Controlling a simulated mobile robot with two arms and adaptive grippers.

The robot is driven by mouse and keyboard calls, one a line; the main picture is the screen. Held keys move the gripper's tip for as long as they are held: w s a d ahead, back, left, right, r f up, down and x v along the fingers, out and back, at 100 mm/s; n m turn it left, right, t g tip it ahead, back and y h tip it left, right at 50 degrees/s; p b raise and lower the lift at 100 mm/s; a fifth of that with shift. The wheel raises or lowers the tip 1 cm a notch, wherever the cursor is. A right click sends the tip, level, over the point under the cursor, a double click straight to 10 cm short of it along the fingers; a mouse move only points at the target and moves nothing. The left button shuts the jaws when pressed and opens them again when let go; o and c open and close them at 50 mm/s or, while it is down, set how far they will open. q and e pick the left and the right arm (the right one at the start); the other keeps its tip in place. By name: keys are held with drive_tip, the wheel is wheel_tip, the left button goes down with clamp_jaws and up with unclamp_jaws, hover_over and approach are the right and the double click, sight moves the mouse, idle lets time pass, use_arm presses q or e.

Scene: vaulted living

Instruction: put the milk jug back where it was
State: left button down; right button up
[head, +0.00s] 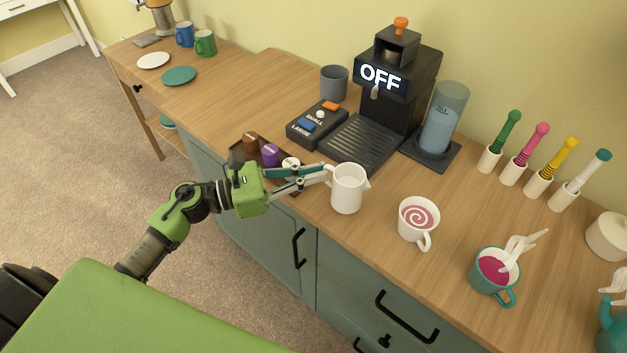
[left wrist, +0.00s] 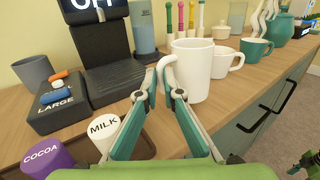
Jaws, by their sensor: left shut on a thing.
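My left gripper (head: 325,177) is shut on the jug's handle, coming from the left. In the left wrist view its fingertips (left wrist: 168,78) meet at the handle and cover part of it. The jug's base is at or very close to the wood; I cannot tell whether it touches. A small green and dark part, perhaps of my right arm, shows at the lower right edge of the left wrist view.
A coffee machine (head: 402,75) marked OFF stands behind, with a button box (head: 316,122) to its left. A pod tray (head: 237,158) lies under my left gripper. A white cup (head: 417,222) and a teal mug (head: 492,283) stand to the jug's right.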

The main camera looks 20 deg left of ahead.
use_arm(q)
wheel_tip(320, 180, down, 2)
drive_tip(key=shift+f, duration=0.35)
drive_tip(key=c, duration=2.6)
unclamp_jaws()
drive_tip(key=shift+f, duration=0.1)
drive_tip(key=o, duration=0.4)
drive_tip(key=shift+s, duration=0.1)
